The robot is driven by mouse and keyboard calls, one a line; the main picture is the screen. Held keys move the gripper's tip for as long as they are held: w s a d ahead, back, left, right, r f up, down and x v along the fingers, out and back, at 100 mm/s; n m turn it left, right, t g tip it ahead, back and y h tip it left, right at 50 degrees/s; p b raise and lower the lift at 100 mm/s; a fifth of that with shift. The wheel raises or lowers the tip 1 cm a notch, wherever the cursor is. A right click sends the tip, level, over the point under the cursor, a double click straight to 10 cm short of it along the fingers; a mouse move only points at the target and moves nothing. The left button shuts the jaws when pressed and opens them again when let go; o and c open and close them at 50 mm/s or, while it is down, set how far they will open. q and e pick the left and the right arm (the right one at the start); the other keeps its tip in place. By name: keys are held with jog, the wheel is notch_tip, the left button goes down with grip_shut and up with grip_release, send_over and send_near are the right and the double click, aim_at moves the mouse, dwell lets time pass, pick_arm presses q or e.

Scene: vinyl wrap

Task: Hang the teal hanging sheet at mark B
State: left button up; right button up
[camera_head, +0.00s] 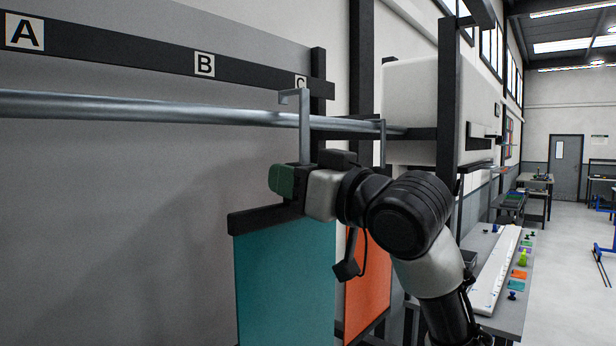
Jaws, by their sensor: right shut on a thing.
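The teal hanging sheet (285,285) hangs upright below a dark top bar (262,220) with a grey hook (305,135) rising from it. My right gripper (293,182) is shut on this hanger just above the bar, at the foot of the hook's stem. Mark B (204,64) is on the dark board, left of the hook. My left gripper is not in view.
An orange sheet (368,285) hangs behind the teal one, its hook (382,142) at the rail farther right. Mark A (25,32) is at the far left. The rail below A and B is clear. A bench (490,275) with small coloured items stands at right.

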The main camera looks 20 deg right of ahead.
jog(key=shift+w+a+f+b, duration=0.4)
jog(key=shift+w+a+f, duration=0.1)
jog(key=shift+w+f, duration=0.3)
